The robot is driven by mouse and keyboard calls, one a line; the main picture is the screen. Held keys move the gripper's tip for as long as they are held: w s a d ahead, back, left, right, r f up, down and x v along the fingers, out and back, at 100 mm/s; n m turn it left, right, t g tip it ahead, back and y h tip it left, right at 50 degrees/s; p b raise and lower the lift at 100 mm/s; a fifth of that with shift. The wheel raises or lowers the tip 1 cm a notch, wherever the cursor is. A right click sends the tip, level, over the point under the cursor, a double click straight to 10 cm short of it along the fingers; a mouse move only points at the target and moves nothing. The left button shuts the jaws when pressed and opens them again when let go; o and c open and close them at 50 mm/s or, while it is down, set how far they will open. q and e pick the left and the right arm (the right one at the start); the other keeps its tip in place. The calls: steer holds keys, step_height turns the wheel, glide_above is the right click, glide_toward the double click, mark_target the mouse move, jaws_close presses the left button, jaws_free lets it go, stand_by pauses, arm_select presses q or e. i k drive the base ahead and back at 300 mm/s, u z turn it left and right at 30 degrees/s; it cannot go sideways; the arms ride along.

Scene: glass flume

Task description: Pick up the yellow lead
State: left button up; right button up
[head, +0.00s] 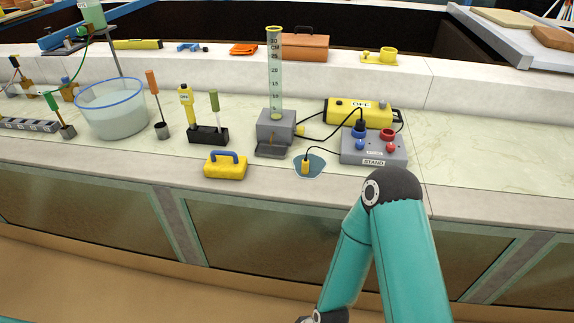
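A yellow plug on a dark cable, the likely yellow lead (305,167), stands in the head view on a small blue patch (317,165) near the bench's front edge. Its cable runs up and right towards the grey box labelled STAND (374,161), which has red and blue sockets. Another yellow plug end (299,130) shows beside the grey base of the clear measuring tube. A yellow box marked OFF (345,112) lies behind. My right arm rises from the bottom of the view, with its elbow in front of the bench. Neither gripper's fingers are visible.
Left of the blue patch sits a yellow block with a blue handle (226,165). The clear graduated tube (275,80) stands tall behind. A black holder (208,135) with upright tools and a water basin (112,110) are further left. The bench at right is clear.

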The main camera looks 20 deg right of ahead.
mark_target(305, 167)
steer(key=u, duration=0.1)
steer(key=i, duration=1)
steer(key=z, duration=0.7)
